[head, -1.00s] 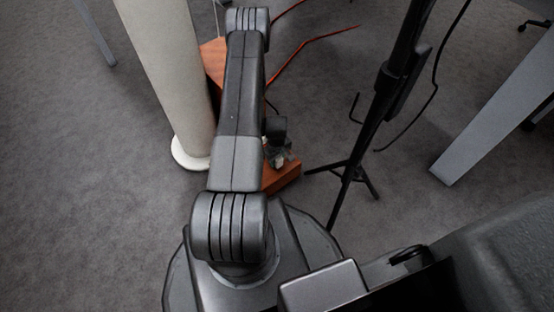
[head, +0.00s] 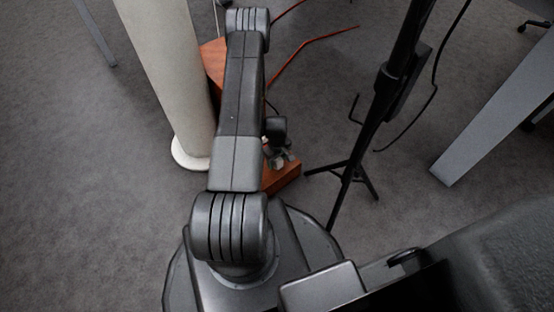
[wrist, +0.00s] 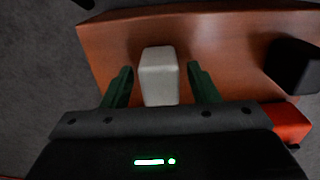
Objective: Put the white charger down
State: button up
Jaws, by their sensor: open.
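The white charger (wrist: 159,77) is a small pale block with rounded edges. In the wrist view it lies on a reddish-brown wooden surface (wrist: 225,35). My gripper (wrist: 161,78) is open, with one green finger on each side of the charger. A gap shows between the charger and each finger. In the head view my arm hides most of the wooden surface (head: 285,178), and I cannot make out the charger there.
A black object (wrist: 293,65) stands on the wood at the right. A red object (wrist: 287,122) is at the lower right. In the head view, a pale column (head: 172,80) stands left of my arm and a black tripod stand (head: 345,185) stands right. Open carpet lies beyond.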

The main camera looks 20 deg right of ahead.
notch_tip(320, 180, up, 12)
jog(key=p, duration=0.3)
notch_tip(320, 180, down, 13)
jog(key=b, duration=0.5)
jog(key=shift+f, duration=0.1)
jog(key=shift+r+p, duration=0.4)
jog(key=shift+f, duration=0.15)
